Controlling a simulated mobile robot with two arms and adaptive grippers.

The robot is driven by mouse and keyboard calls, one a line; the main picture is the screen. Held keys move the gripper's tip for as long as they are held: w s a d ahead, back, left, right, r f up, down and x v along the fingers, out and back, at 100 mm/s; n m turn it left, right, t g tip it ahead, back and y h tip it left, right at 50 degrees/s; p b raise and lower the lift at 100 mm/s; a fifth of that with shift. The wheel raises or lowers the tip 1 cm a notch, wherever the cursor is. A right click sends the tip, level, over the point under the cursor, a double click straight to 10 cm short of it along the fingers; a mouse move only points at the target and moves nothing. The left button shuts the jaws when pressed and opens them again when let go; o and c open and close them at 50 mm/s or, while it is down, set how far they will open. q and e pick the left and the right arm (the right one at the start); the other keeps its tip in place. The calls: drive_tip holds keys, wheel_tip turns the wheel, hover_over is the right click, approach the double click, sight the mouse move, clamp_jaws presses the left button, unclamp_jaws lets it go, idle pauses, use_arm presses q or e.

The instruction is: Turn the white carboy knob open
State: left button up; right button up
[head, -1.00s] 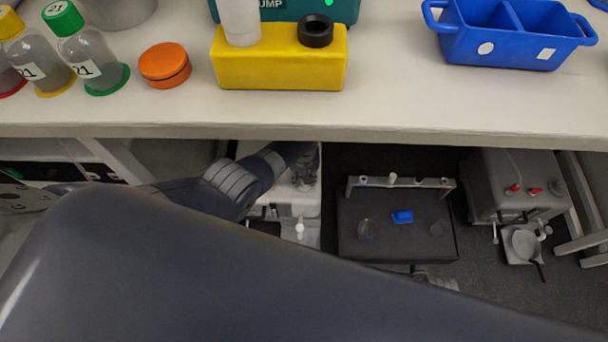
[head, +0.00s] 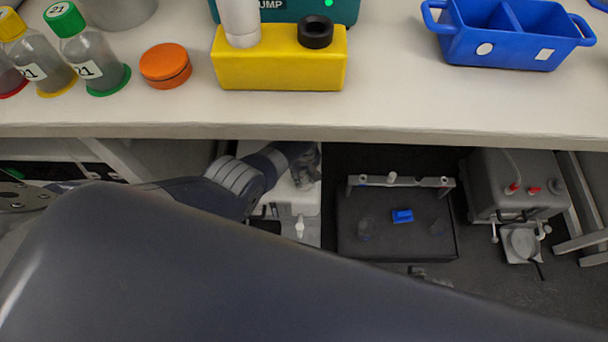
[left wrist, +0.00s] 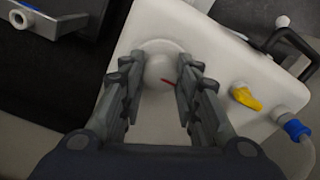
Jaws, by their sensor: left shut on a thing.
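The white carboy (left wrist: 222,62) lies below the bench, and part of its pale top (head: 283,195) shows in the head view. Its round white knob (left wrist: 160,70) with a red mark sits between the fingers of my left gripper (left wrist: 162,78) in the left wrist view. The fingers are closed in on both sides of the knob. In the head view my left gripper (head: 306,168) reaches down over the carboy, under the bench edge, and hides the knob. My right gripper does not show.
A yellow valve (left wrist: 246,97) and a blue fitting (left wrist: 296,130) are beside the knob. A dark platform (head: 395,235) with a blue piece stands to the right. The bench (head: 420,110) overhangs above, carrying bottles, a yellow block (head: 280,68) and a blue tray (head: 510,45).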

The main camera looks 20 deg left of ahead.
sight(304, 178)
use_arm(q)
drive_tip(key=o, duration=1.1)
drive_tip(key=shift+r, duration=0.1)
drive_tip(key=shift+r, duration=5.9)
